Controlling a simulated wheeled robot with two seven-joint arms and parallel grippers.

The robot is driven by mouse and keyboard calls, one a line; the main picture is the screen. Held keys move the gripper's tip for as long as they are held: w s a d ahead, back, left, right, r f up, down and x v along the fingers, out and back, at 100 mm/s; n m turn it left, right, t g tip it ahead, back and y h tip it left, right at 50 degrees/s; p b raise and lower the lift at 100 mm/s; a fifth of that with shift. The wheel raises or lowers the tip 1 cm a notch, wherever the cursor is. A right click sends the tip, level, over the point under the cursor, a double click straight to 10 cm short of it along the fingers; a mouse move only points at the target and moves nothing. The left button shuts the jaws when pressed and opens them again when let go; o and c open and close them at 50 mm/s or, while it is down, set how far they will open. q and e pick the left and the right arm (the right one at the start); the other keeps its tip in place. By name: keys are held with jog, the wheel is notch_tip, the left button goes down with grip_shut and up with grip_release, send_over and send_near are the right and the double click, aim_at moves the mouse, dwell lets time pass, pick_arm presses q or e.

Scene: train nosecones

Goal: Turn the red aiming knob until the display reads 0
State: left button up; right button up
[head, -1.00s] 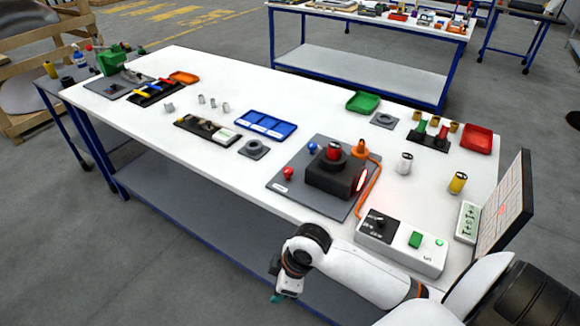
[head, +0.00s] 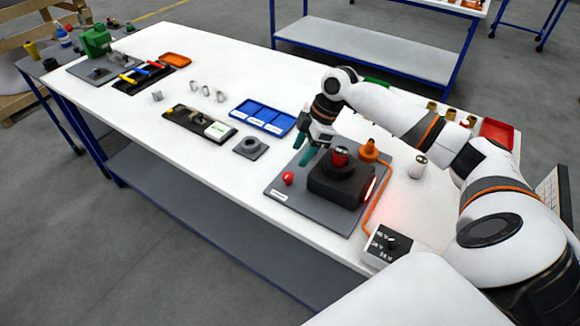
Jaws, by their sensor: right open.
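A red knob (head: 287,179) stands at the left of a grey plate (head: 283,195), beside a black block (head: 337,185) that holds a red-topped cylinder (head: 340,155). I take this knob for the aiming knob. My right gripper (head: 305,149) is open, with teal fingers pointing down over the back left of the plate, above and behind the red knob and apart from it. The blue knob is hidden behind the gripper. A small pale screen (head: 218,130) with green marks sits on a black strip; I cannot read it. My left gripper is not in view.
A blue tray (head: 263,118) and a grey square fixture (head: 250,147) lie to the left. A board (head: 557,195) stands at the right edge.

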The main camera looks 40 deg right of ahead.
aim_at(288, 175)
jog(key=x, duration=0.4)
jog(key=shift+d+p, duration=0.15)
jog(key=shift+p, duration=0.2)
jog(key=p+x, duration=0.1)
jog(key=x, duration=0.3)
jog(key=shift+w+f, duration=0.2)
jog(key=shift+f, duration=0.4)
jog(key=shift+c, duration=1.1)
jog(key=c, duration=0.7)
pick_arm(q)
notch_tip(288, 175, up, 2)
pick_arm(e)
jog(key=shift+c, duration=0.2)
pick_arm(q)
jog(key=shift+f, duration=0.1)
pick_arm(e)
jog(key=shift+w, duration=0.1)
